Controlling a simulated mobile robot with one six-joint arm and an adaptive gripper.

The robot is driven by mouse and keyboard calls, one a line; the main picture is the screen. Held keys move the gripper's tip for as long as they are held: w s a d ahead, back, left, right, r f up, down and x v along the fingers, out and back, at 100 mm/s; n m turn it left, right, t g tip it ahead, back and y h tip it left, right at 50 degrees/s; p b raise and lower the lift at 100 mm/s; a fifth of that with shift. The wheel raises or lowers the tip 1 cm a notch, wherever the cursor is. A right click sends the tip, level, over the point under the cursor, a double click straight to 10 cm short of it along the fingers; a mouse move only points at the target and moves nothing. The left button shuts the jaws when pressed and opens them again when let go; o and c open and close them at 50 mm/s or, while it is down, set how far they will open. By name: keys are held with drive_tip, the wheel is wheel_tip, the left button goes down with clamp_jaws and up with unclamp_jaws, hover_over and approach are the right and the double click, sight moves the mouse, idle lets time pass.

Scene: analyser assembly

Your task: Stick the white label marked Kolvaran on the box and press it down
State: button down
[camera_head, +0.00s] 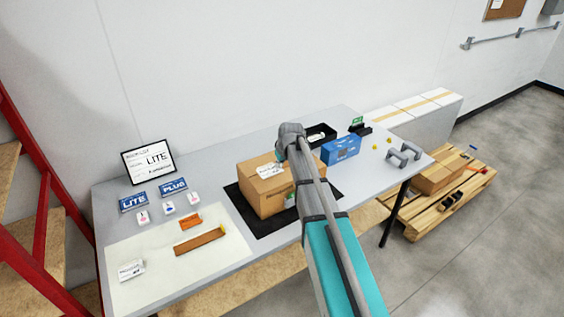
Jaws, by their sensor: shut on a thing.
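The brown cardboard box (264,198) stands closed on a black mat on the table. A white label (268,171) with small dark print shows at the top of the box, right by my gripper (281,160); the print is too small to read. My gripper reaches over the box from the right and is mostly hidden behind my own arm. It is shut on the white label. I cannot tell whether the label lies flat on the box or is just above it. A white printed pack (131,270) lies at the table's front left.
The black mat (243,213) lies under the box. A blue box (341,149) and a black tray (319,138) stand behind to the right. Grey dumbbell-like parts (404,154) lie at the right end.

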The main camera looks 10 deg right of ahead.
sight(281, 178)
drive_tip(key=shift+d+f, duration=0.1)
drive_tip(key=shift+f, duration=0.1)
drive_tip(key=shift+f+b, duration=0.2)
drive_tip(key=shift+b, duration=0.2)
drive_tip(key=shift+f+b, duration=1.9)
drive_tip(key=shift+f, duration=0.2)
drive_tip(key=c, duration=0.7)
unclamp_jaws()
drive_tip(key=shift+r, duration=0.1)
drive_tip(key=shift+r+p, duration=3.35)
drive_tip(key=shift+r, duration=0.1)
